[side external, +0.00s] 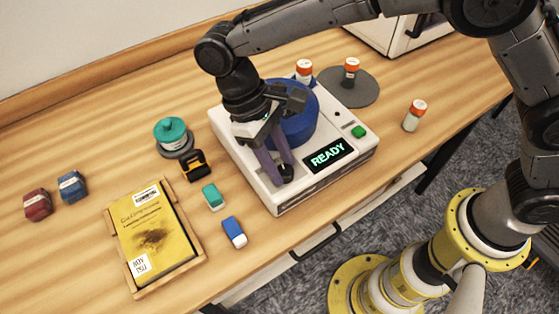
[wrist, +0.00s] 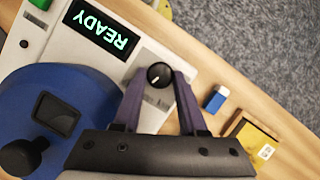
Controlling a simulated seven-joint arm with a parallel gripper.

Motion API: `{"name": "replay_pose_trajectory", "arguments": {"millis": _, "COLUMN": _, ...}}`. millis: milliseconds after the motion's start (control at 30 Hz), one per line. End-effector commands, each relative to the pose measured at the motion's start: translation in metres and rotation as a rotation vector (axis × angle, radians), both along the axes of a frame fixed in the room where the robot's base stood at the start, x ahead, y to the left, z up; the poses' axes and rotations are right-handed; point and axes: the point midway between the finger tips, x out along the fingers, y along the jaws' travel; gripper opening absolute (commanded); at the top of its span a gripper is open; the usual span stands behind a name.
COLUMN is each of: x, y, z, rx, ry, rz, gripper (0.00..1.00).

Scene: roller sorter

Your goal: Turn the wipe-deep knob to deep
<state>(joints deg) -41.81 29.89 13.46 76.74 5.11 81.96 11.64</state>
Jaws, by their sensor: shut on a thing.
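The wipe-deep knob (wrist: 159,75) is a small round black dial with a white mark, on the pale top of the white machine (side external: 270,199). Its label is too small to read, so I cannot tell its setting. My gripper (wrist: 161,78) points down over that corner, with its purple fingers on either side of the knob, shut on it. In the side external view my gripper (side external: 280,176) partly hides the dark knob (side external: 287,174). The display (side external: 326,155) reads READY.
A blue drum (side external: 297,128) stands on the machine close behind my gripper, and a green button (side external: 358,131) is at its right. Orange-capped bottles stand behind and right. A blue eraser (side external: 234,232), a teal eraser (side external: 212,197) and a book (side external: 152,233) in a wooden tray lie left.

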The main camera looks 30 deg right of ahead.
Motion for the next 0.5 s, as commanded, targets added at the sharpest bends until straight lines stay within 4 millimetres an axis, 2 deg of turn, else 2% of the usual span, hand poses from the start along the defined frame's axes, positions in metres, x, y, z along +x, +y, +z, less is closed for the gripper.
{"name": "replay_pose_trajectory", "arguments": {"millis": 200, "x": 0.0016, "y": -0.0017, "z": 0.0014, "rx": 0.004, "ry": -0.003, "rz": -0.196, "gripper": 0.0}}
{"name": "replay_pose_trajectory", "arguments": {"millis": 500, "x": 0.0018, "y": -0.0036, "z": 0.0015, "rx": 0.003, "ry": -0.003, "rz": -0.4, "gripper": 0.0}}
